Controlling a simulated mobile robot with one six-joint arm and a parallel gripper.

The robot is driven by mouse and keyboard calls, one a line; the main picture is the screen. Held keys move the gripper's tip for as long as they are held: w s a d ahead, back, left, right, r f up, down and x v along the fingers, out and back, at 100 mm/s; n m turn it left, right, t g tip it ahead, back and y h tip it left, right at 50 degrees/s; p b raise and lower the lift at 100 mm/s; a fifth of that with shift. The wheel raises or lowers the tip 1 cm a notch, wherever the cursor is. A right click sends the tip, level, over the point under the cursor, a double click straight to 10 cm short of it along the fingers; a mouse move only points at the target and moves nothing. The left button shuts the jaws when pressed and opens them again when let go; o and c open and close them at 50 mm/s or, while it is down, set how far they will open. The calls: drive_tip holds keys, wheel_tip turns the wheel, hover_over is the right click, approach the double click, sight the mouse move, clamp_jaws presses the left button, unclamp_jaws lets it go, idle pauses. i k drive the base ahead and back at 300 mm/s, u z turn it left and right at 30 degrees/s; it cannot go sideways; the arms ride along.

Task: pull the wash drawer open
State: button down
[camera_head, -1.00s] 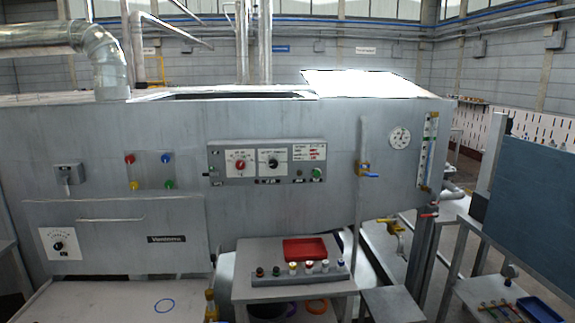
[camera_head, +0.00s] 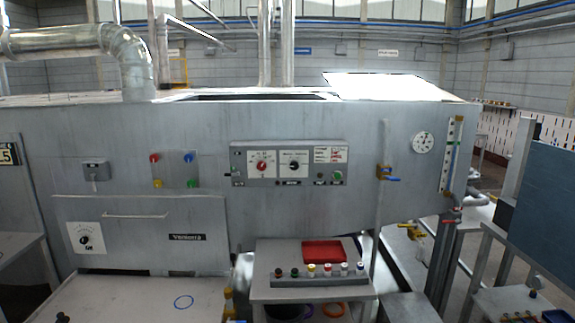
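A wide grey front panel (camera_head: 140,245) with a horizontal bar handle (camera_head: 136,215) sits low on the left of the big grey machine. It looks like the wash drawer, though no label naming it so is legible. The panel carries a white dial plate with a black knob (camera_head: 85,239) and a dark nameplate (camera_head: 187,237). It appears flush with the machine front, so it looks shut. Nothing touches the handle. My gripper is not in view.
A pale tabletop (camera_head: 140,300) with a blue ring mark lies just below the panel. A small grey table (camera_head: 275,294) with a red tray (camera_head: 324,252) and several coloured-top vials stands right of it. A control panel (camera_head: 289,163) is above. A blue-grey board (camera_head: 545,190) stands far right.

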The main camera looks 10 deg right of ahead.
sight(144, 232)
drive_tip(key=i, duration=0.9)
drive_tip(key=z, duration=0.05)
